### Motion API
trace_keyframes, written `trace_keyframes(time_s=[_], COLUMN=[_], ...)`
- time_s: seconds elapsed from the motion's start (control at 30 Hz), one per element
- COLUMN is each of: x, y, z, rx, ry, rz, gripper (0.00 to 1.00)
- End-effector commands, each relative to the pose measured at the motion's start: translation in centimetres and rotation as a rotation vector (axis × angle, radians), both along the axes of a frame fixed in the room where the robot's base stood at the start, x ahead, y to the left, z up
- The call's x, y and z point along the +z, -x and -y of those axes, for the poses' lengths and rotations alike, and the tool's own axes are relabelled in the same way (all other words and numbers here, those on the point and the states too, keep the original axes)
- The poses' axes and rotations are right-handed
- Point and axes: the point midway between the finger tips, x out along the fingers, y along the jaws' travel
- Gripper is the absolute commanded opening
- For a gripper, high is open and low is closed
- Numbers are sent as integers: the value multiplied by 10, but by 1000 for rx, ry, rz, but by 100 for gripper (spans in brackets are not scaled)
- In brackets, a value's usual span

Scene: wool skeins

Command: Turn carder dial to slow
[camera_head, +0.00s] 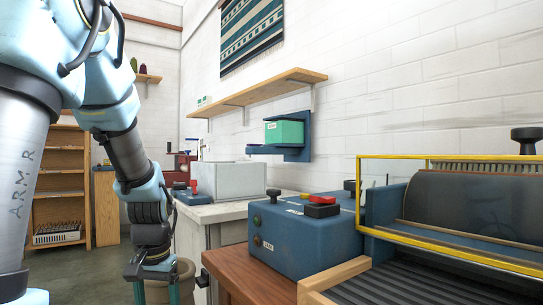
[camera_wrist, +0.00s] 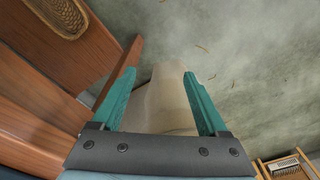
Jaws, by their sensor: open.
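The carder (camera_head: 470,205) stands at the right in the head view, with a large dark drum behind a yellow guard frame. Beside it a blue control box (camera_head: 305,240) sits on the wooden bench. The box carries a red-topped black switch (camera_head: 322,205), small lamps or buttons on its front, and black knobs (camera_head: 273,194) near its top. I cannot tell which knob is the dial, nor read its setting. My gripper (camera_head: 157,290) hangs low, left of the bench and apart from the box. In the wrist view my gripper (camera_wrist: 159,74) is open and empty, pointing down.
A beige bin (camera_head: 186,270) stands behind my gripper and shows below it in the wrist view (camera_wrist: 165,95). The wooden bench edge (camera_head: 225,275) is close on the right. A white-topped counter (camera_head: 215,207) stands beyond. A wall shelf (camera_head: 260,92) hangs above. Floor is clear at left.

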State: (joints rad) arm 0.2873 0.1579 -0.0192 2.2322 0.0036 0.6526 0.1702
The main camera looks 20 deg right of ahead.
Motion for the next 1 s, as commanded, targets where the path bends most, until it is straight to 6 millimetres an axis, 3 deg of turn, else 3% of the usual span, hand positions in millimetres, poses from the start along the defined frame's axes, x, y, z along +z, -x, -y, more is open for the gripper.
trace_keyframes(time_s=[0.03, 0.3, 0.6, 0.8, 1.0], x=[42, 162, 290, 340, 352], y=[-10, -43, -47, -38, -34], z=[18, 110, 215, 261, 277], rx=[-59, -369, -698, -845, -898], ry=[-3, -29, -55, -67, -71], rz=[-3, -30, -56, -69, -75], gripper=[77, 77, 77, 77, 77])
